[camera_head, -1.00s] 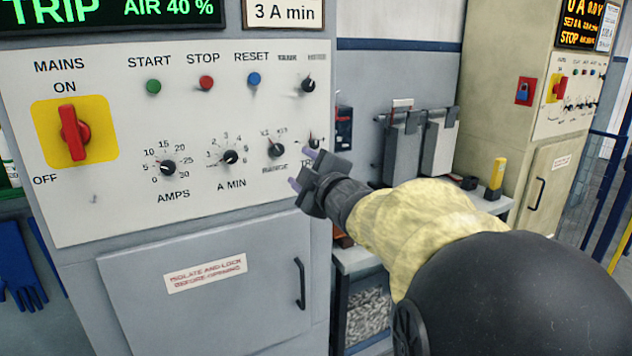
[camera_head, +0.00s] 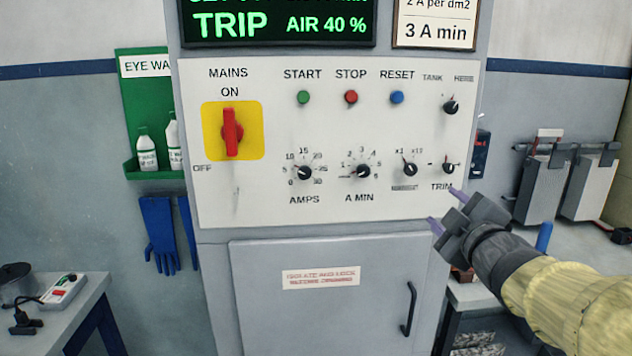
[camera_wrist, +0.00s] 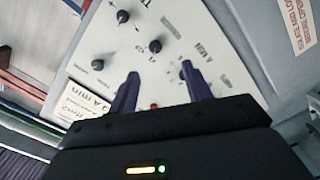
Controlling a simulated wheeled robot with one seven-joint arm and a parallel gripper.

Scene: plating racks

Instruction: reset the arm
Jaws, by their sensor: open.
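My gripper (camera_head: 442,207) is at the lower right of the white control panel (camera_head: 262,190) in the head view, near the TRIM knob (camera_head: 448,168). Its two purple fingers are apart with nothing between them. In the wrist view my gripper (camera_wrist: 162,82) also shows open, with the panel's knobs and the red button beyond it. My arm, in a yellow sleeve, comes in from the lower right. Whether a fingertip touches the panel cannot be told.
The red MAINS switch (camera_head: 231,132) stands upright towards ON. A cabinet door handle (camera_head: 408,309) sticks out below the panel. Grey tanks (camera_head: 552,175) stand at the right. A bench (camera_head: 75,318) is at the lower left. The display (camera_head: 275,22) reads TRIP.

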